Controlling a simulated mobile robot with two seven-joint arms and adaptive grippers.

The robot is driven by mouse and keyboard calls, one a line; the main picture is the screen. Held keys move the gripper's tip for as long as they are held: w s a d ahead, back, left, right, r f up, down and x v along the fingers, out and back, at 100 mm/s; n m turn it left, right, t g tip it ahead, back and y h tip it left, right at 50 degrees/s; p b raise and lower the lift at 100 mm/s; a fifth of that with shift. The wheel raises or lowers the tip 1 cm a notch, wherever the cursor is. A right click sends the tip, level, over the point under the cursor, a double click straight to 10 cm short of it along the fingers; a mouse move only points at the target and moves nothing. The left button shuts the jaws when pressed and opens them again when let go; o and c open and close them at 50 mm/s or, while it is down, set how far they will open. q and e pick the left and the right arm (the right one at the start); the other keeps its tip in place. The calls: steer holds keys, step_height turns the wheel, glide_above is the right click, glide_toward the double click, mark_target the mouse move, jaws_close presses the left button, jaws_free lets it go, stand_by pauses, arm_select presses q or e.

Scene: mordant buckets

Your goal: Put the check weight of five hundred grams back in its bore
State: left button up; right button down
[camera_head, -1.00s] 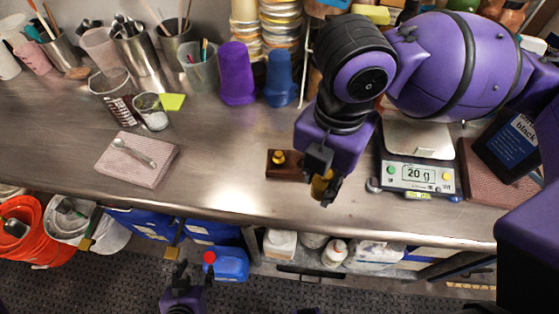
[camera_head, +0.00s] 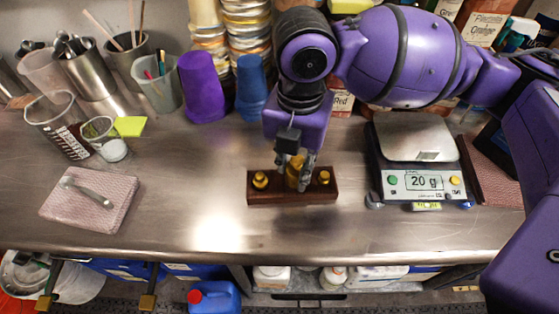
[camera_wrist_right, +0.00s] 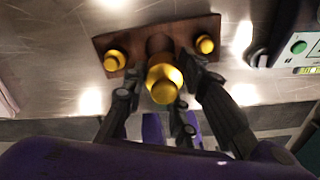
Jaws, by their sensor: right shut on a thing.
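A dark wooden block (camera_head: 318,197) with a brass weight at each end stands on the steel bench, below the middle of the head view. My right gripper (camera_head: 295,178) is over the middle of the block, shut on a larger brass weight (camera_head: 293,174). In the right wrist view this weight (camera_wrist_right: 163,82) is between the fingers, knob towards the camera. Behind it the block (camera_wrist_right: 132,39) shows a dark round bore (camera_wrist_right: 159,43) between the small left weight (camera_wrist_right: 115,60) and small right weight (camera_wrist_right: 205,45). The held weight's lower end is hidden. My left gripper is out of view.
A scale (camera_head: 425,185) reading 20 g stands right of the block. A purple cup (camera_head: 205,88) and a blue cup (camera_head: 252,90) stand behind. A folded cloth (camera_head: 75,213) with a spoon lies at left. The bench between cloth and block is clear.

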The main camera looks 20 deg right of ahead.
mark_target(292, 172)
steer(key=shift+w+f, duration=0.55)
steer(key=shift+f, duration=0.2)
steer(key=f, duration=0.3)
steer(key=shift+w+d+f+b, duration=0.1)
steer(key=shift+w+f+b, duration=0.1)
steer(key=shift+b, duration=0.15)
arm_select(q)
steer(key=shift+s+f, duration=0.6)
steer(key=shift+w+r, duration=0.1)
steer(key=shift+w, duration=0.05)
arm_select(e)
steer(key=shift+f, duration=0.15)
steer(key=c, duration=1.4)
jaws_free()
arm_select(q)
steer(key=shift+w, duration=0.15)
